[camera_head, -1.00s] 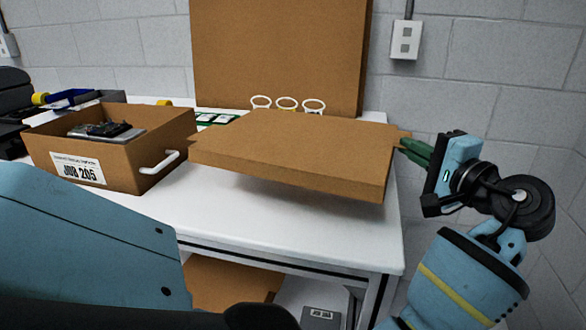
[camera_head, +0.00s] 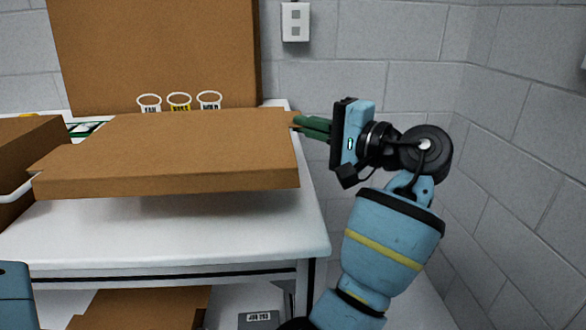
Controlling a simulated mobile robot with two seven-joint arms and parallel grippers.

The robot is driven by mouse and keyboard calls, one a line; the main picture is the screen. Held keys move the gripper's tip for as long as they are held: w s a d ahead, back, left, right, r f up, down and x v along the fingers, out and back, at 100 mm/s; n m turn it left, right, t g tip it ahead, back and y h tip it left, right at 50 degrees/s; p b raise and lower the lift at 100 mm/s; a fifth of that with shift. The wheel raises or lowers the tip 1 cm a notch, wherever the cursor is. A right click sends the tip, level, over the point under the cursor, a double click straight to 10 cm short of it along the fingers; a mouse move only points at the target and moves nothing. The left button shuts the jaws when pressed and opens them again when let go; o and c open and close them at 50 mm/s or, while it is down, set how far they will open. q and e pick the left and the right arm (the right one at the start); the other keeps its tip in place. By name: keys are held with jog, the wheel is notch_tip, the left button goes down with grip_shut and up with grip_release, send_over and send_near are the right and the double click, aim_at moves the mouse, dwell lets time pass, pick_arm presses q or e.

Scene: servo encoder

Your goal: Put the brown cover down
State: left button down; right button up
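The brown cover (camera_head: 175,150) is a wide, flat cardboard piece above the white table. A shadow shows beneath its front edge, so it appears raised off the tabletop and roughly level. The fingertips are partly hidden by the tab.
The white table (camera_head: 250,235) has bare room in front of the cover. A brown box (camera_head: 25,150) stands at the left, near the cover's left end. An upright brown board (camera_head: 155,50) and several white rings (camera_head: 179,98) are behind. A grey wall is at right.

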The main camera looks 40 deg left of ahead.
aim_at(307, 181)
pick_arm(q)
notch_tip(307, 181, down, 3)
jog(key=shift+f+b, duration=0.1)
jog(key=shift+b, duration=0.2)
notch_tip(307, 181, down, 5)
jog(key=shift+r+b, duration=0.1)
jog(key=shift+b, duration=0.55)
jog(key=c, duration=1.9)
grip_release()
jog(key=shift+c, duration=0.2)
